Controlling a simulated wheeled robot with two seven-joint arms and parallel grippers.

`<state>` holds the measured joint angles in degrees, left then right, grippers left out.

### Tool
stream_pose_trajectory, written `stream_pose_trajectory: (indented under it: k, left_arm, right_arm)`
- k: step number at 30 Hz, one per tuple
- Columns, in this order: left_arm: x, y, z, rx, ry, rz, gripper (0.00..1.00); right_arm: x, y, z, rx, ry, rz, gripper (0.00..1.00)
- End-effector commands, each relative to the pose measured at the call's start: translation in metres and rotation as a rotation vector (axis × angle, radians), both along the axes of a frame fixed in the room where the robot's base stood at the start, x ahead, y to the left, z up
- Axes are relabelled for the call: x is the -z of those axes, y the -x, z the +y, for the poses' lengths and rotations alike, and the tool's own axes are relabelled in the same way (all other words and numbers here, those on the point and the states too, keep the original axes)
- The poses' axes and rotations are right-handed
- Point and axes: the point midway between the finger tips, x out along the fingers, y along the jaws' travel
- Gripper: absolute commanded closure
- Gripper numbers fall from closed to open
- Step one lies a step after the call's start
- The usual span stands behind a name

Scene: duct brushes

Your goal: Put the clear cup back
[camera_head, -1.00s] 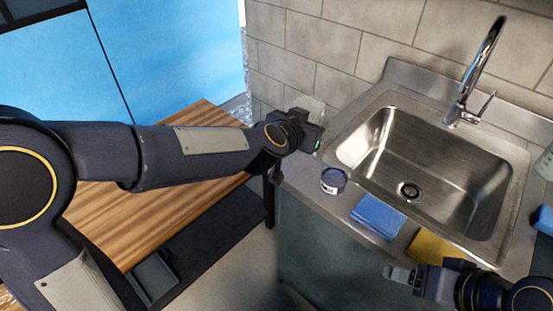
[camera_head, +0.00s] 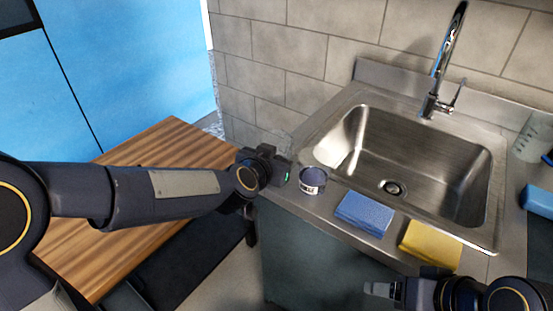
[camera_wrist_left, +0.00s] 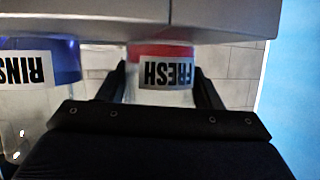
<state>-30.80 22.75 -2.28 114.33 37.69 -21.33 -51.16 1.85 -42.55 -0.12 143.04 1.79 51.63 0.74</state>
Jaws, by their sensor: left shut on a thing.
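The clear cup (camera_wrist_left: 163,95), with a red band and a FRESH label, is between the fingers of my left gripper (camera_wrist_left: 165,85) in the left wrist view. The gripper is shut on it. In the head view my left gripper (camera_head: 288,172) is at the counter's left end, and it mostly hides the cup. The wrist view is upside down, and the cup's red end is close to the grey counter; I cannot tell whether they touch. My right gripper (camera_head: 382,289) is low at the counter's front; its finger opening is not clear.
A blue-banded cup (camera_head: 313,182), labelled RINS in the wrist view (camera_wrist_left: 35,75), stands just right of my left gripper. A blue sponge (camera_head: 364,213), yellow sponge (camera_head: 430,245), steel sink (camera_head: 410,165) and faucet (camera_head: 440,70) are further right. A clear graduated beaker (camera_head: 532,138) stands far right.

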Motion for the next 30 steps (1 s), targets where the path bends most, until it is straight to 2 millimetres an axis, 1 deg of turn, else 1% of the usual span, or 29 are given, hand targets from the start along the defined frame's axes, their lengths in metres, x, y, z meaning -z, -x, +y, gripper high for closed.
stream_pose_trajectory:
  k: [2,6,7,11,12,19,22,26,30]
  left_arm:
    - [-0.001,0.000,0.000,0.000,0.000,-0.001,0.66]
    - [0.004,0.000,0.000,0.000,0.000,0.000,0.66]
    - [0.003,0.000,0.000,0.000,0.000,0.000,0.38]
    - [0.003,0.000,0.000,0.000,0.000,0.001,0.21]
    - [0.003,0.000,0.000,0.000,0.000,0.001,0.19]
    - [0.002,0.000,0.000,0.000,0.000,0.000,0.19]
    - [-0.004,0.000,0.000,0.000,0.000,-0.001,0.19]
    - [-0.011,0.015,0.007,0.000,0.001,-0.002,0.19]
    - [-0.025,0.041,0.017,0.001,0.002,-0.001,0.19]
  right_arm:
    - [-0.001,0.000,0.000,0.000,0.000,0.000,0.29]
    - [0.003,0.000,0.000,0.000,0.000,0.000,0.29]
    - [0.002,0.000,0.000,0.000,0.000,0.000,0.29]
    - [0.002,0.000,0.000,0.000,0.000,0.000,0.29]
    - [0.002,0.000,0.000,0.000,0.000,0.000,0.29]
    - [0.001,0.000,0.000,0.000,0.000,0.000,0.29]
    - [-0.003,0.000,0.000,0.000,0.000,0.000,0.29]
    - [-0.008,0.000,0.000,0.000,0.000,0.000,0.29]
    - [-0.018,0.000,0.000,0.000,0.000,0.000,0.29]
